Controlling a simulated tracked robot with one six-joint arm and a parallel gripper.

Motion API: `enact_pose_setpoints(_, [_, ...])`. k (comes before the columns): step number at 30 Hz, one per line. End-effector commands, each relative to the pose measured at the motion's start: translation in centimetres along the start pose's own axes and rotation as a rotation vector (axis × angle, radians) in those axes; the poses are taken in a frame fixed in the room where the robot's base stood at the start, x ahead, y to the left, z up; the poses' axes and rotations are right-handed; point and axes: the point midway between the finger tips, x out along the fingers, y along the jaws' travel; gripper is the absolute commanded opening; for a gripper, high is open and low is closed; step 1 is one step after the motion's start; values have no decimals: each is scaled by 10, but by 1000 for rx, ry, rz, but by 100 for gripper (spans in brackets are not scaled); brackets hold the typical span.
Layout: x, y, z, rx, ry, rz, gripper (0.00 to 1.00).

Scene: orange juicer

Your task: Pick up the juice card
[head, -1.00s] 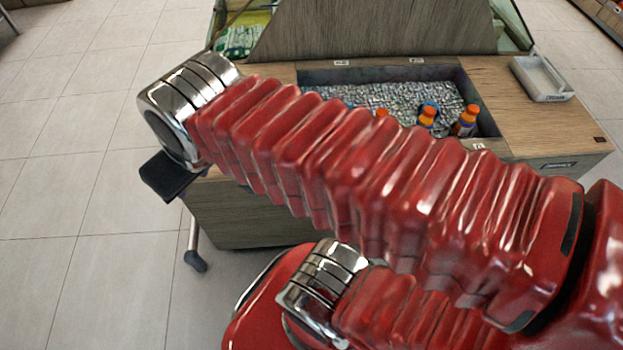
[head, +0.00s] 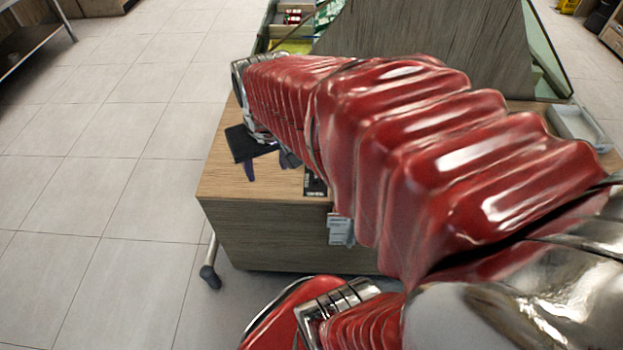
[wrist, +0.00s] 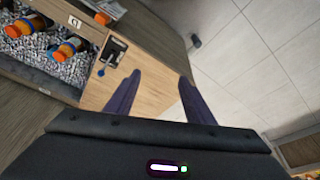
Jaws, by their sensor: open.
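My gripper (head: 270,171) is over the left end of the wooden counter in the head view, partly hidden by my red arm. In the wrist view its two dark purple fingers (wrist: 160,76) are apart with nothing between them. White printed cards (head: 340,228) hang on the counter's front face in the head view. A small black and white item (head: 315,182) lies near the counter edge above them. In the wrist view a dark item with a blue round part (wrist: 112,56) is left of the fingers. I cannot tell which of these is the juice card.
The wooden counter (head: 225,165) has a bare left end. A white tray (head: 577,124) sits on the counter's right side. Tiled floor (head: 120,180) is clear at left.

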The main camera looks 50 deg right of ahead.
Motion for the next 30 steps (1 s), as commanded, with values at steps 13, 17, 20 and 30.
enact_pose_setpoints(13, [82,116,3,291,-174,57,48])
enact_pose_setpoints(17, [106,150,14,375,-220,63,48])
enact_pose_setpoints(20, [121,172,24,429,-249,65,48])
enact_pose_setpoints(30, [138,195,37,488,-279,66,48])
